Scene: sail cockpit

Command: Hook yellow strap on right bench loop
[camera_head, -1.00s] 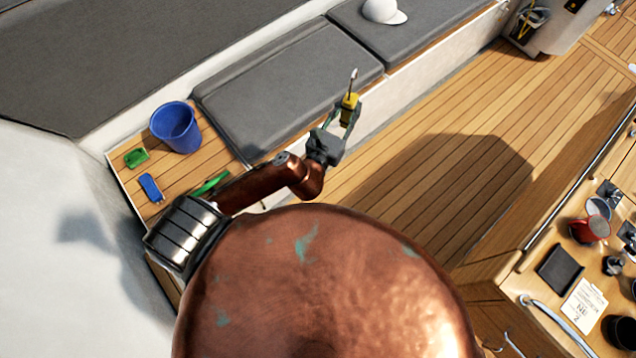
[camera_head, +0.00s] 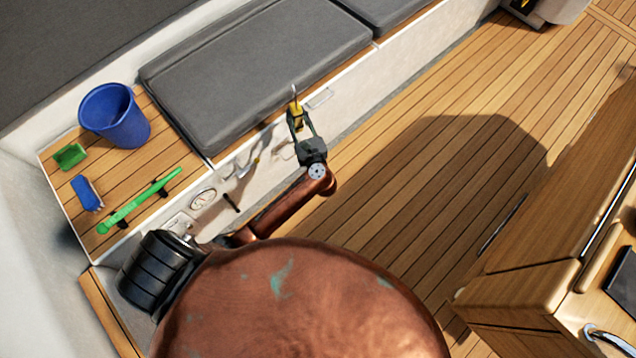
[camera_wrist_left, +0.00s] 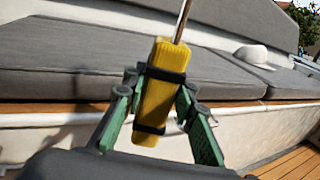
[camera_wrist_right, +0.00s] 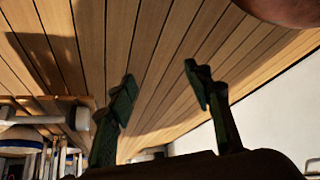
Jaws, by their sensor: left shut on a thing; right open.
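The yellow strap (camera_head: 296,112) shows as a yellow block with dark bands and a thin metal hook rising from its top. My left gripper (camera_head: 298,120) is shut on it, in front of the bench's front face. In the left wrist view the yellow block (camera_wrist_left: 158,95) stands nearly upright between the fingers (camera_wrist_left: 161,98). A metal loop (camera_head: 320,98) is on the white bench front, just right of the yellow block; the hook appears apart from it. My right gripper (camera_wrist_right: 160,85) is open and empty over the wooden floor; it is outside the head view.
Grey cushions (camera_head: 255,75) cover the bench. A blue bucket (camera_head: 115,118), a green scoop (camera_head: 69,156), a blue brush (camera_head: 87,193) and a green-handled tool (camera_head: 140,200) are at its left end. A wooden counter (camera_head: 520,285) stands at right. The floor (camera_head: 440,190) between is clear.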

